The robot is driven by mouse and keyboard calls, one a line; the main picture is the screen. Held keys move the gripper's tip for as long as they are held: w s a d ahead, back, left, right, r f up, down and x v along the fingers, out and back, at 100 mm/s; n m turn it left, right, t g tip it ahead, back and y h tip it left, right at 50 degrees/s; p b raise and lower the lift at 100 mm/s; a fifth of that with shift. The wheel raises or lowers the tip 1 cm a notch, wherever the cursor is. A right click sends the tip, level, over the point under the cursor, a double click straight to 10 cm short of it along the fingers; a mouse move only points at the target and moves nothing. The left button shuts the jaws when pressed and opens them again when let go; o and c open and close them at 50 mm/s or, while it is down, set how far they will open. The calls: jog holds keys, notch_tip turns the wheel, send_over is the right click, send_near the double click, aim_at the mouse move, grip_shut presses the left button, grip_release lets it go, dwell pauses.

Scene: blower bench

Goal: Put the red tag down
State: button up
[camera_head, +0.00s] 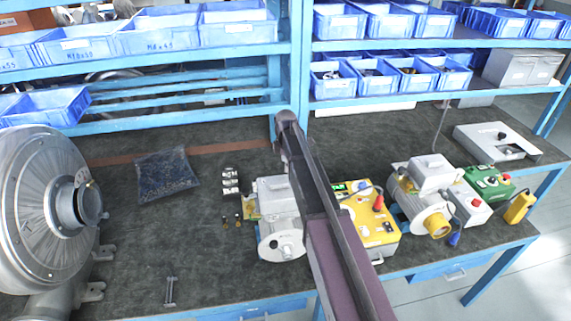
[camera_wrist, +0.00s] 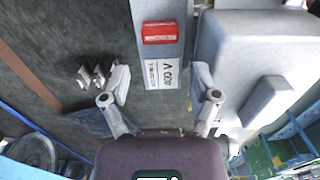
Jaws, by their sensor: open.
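The red tag (camera_wrist: 158,33) is a small red rectangle lying flat on a narrow grey surface, beside a white printed label (camera_wrist: 162,74). It shows at the top middle of the wrist view, ahead of my fingertips and apart from them. My gripper (camera_wrist: 160,82) is open, with one finger on either side of the label and nothing held between them. In the head view I cannot make out the red tag, and my gripper is hidden by my arm.
A grey motor (camera_head: 278,207) and a yellow control box (camera_head: 371,222) stand close to my arm. A large blower (camera_head: 38,200) is at the left. Blue bins (camera_head: 158,35) fill the shelves behind. The dark bench (camera_head: 190,240) has free room at front left.

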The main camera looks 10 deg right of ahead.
jog(key=shift+r+p, duration=1.65)
jog(key=shift+r, duration=0.3)
jog(key=shift+s, duration=0.1)
jog(key=s+m, duration=0.2)
jog(key=s, duration=0.2)
jog(key=s+m, duration=0.3)
jog(key=s, duration=0.2)
jog(key=s+m, duration=0.2)
jog(key=s, duration=0.2)
jog(key=shift+s+m, duration=0.15)
jog(key=shift+m, duration=0.25)
jog(key=s+m, duration=1)
jog(key=s, duration=0.5)
jog(key=shift+s, duration=0.3)
jog(key=shift+d+f, duration=0.1)
jog(key=shift+f, duration=0.05)
notch_tip(320, 180, down, 8)
jog(key=b, duration=0.8)
